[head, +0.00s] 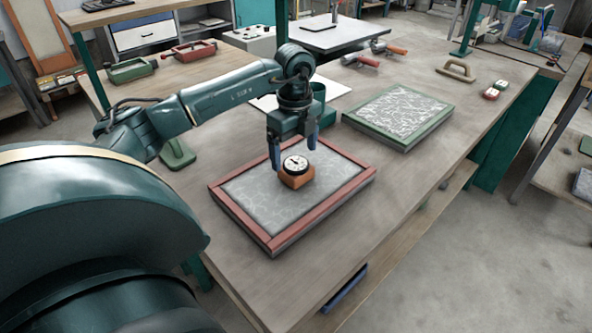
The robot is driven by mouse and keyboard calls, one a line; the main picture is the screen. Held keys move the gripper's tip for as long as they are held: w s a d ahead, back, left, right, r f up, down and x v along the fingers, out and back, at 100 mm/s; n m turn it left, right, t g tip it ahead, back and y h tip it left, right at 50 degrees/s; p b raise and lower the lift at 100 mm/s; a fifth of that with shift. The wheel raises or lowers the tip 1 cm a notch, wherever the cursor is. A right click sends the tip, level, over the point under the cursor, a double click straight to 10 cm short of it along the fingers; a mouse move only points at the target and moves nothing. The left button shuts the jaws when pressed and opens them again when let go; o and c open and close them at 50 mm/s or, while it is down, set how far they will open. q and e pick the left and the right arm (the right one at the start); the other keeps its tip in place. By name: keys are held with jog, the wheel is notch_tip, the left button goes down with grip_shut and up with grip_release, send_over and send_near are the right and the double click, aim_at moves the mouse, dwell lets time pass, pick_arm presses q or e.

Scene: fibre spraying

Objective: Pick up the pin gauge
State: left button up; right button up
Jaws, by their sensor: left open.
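The pin gauge (297,178) has an orange body and a round white dial with a black rim. In the picture the fingers are on either side of the top of the dial. I cannot tell whether they touch it or are still above or behind it. My right gripper is not in view.
A green-framed panel (439,117) lies farther back to the right. Behind the arm is a white sheet (335,88). Red-handled tools (368,62), a tan-handled float (456,70) and a small red-and-white item (495,90) lie toward the far end. The bench front right of the red frame is clear.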

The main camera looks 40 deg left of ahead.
aim_at(296, 163)
pick_arm(q)
jog(key=shift+d+f+p, duration=0.15)
jog(key=shift+f+p, duration=0.45)
jog(key=shift+f, duration=2.1)
jog(key=shift+c, duration=0.6)
jog(key=shift+r, duration=0.1)
jog(key=c, duration=1.2)
